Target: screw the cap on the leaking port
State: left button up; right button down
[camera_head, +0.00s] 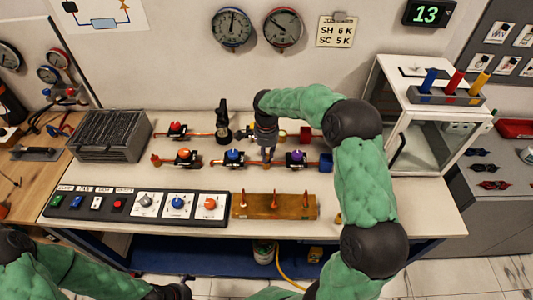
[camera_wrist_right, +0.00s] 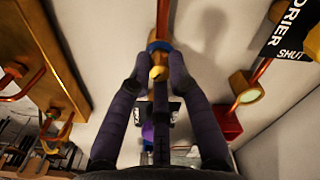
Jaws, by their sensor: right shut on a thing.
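My right gripper (camera_head: 267,148) reaches down to the pipework between the blue-knobbed valve (camera_head: 234,156) and the purple-knobbed valve (camera_head: 296,157). In the right wrist view its two dark fingers (camera_wrist_right: 158,68) are shut on a small brass piece (camera_wrist_right: 157,73) that looks like the cap. A blue ring (camera_wrist_right: 160,46) and a copper pipe (camera_wrist_right: 163,18) are in line just beyond it. I cannot tell whether the brass piece is seated on the pipe. Part of my left gripper (camera_head: 173,292) shows at the bottom edge; its fingers cannot be made out.
Another brass fitting (camera_wrist_right: 244,86) and a red block (camera_wrist_right: 228,122) are close beside the right fingers. A switch panel (camera_head: 132,204) and a brown block with upright copper pieces (camera_head: 250,210) lie in front. A white glass-fronted cabinet (camera_head: 430,120) stands right.

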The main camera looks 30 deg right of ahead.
jog(key=shift+m, duration=1.2)
jog(key=c, duration=0.8)
grip_release()
jog(key=shift+o, duration=0.2)
notch_tip(320, 180, up, 12)
